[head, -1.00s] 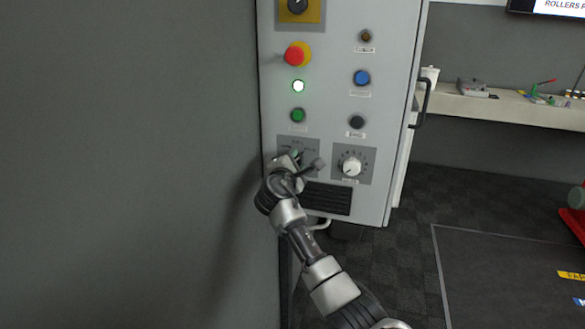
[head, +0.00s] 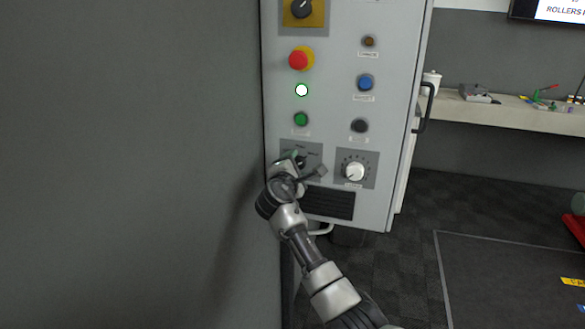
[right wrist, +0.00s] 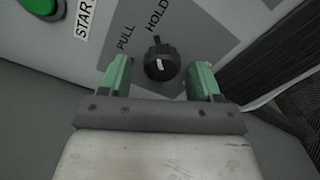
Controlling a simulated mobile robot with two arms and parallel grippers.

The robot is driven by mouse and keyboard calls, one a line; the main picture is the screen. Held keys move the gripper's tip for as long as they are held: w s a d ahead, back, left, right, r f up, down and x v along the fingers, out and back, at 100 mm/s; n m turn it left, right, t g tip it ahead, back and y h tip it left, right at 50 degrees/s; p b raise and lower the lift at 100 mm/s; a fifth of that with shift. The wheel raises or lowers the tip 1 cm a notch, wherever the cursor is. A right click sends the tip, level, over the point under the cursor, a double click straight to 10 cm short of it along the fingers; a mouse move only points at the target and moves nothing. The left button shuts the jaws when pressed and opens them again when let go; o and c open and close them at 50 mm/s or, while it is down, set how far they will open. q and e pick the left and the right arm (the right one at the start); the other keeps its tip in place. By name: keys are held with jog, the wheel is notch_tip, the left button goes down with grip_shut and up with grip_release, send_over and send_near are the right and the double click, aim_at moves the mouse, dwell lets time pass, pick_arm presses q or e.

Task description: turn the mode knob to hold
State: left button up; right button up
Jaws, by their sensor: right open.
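The mode knob (right wrist: 161,64) is black with a white mark and sits on a grey plate (right wrist: 185,22) lettered PULL and HOLD in the right wrist view. In that view its pointer end is toward the space between the two words, nearer HOLD. My right gripper (right wrist: 163,78) is open, with one green finger on each side of the knob and a gap showing on both sides. In the head view my right gripper (head: 301,163) is at the cabinet's lower left plate and hides most of the knob. My left gripper is not in view.
The grey control cabinet (head: 335,100) carries a red emergency button (head: 299,58), a lit white lamp (head: 301,90), a green button (head: 301,119) and a white dial (head: 355,171). A dark vent (head: 330,203) lies just below. A bench (head: 480,107) stands at right.

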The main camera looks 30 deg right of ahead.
jog(key=b+v, duration=0.1)
jog(key=v, duration=0.9)
jog(key=shift+s+a, duration=0.15)
jog(key=shift+a, duration=0.2)
